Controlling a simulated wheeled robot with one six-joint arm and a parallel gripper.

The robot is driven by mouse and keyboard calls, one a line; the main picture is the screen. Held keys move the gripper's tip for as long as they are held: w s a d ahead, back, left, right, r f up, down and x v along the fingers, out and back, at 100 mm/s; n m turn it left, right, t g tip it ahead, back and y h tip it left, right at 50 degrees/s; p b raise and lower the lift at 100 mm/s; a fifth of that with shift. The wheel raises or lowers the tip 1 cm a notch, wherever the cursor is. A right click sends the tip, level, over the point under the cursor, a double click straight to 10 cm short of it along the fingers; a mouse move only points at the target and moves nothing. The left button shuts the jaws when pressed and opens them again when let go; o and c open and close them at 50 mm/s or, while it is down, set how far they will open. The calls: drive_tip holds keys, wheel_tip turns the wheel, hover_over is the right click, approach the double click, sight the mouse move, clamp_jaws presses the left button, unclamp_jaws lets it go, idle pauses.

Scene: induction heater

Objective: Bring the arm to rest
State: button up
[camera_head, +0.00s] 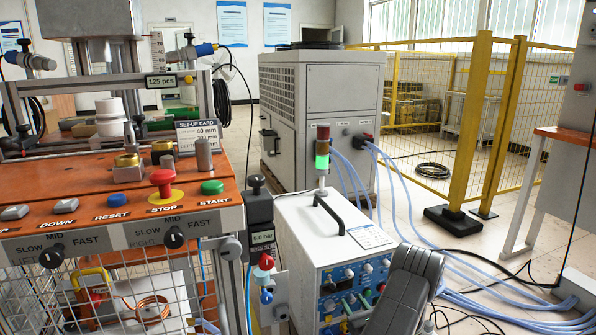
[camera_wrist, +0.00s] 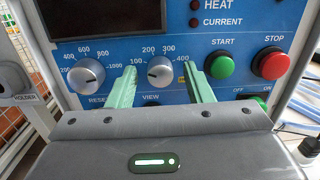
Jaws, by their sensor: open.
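My gripper (camera_wrist: 160,88) shows in the wrist view with its two green fingers apart and nothing between them. It points at the blue control panel (camera_wrist: 215,28) of the heater. A silver knob (camera_wrist: 160,70) with a 100 to 400 scale appears between the fingers. Another knob (camera_wrist: 87,76) is to the left of the left finger. A green START button (camera_wrist: 219,65) and a red STOP button (camera_wrist: 271,63) are to the right. I cannot tell whether the fingers touch the panel.
An orange-topped workstation (camera_head: 100,190) with buttons and knobs stands at the left. A large grey cabinet (camera_head: 330,95) is behind the heater. Blue hoses (camera_head: 400,195) run to the floor at right. A yellow fence (camera_head: 470,130) stands at the back right.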

drive_tip(key=shift+m, duration=2.4)
drive_tip(key=shift+s, duration=0.1)
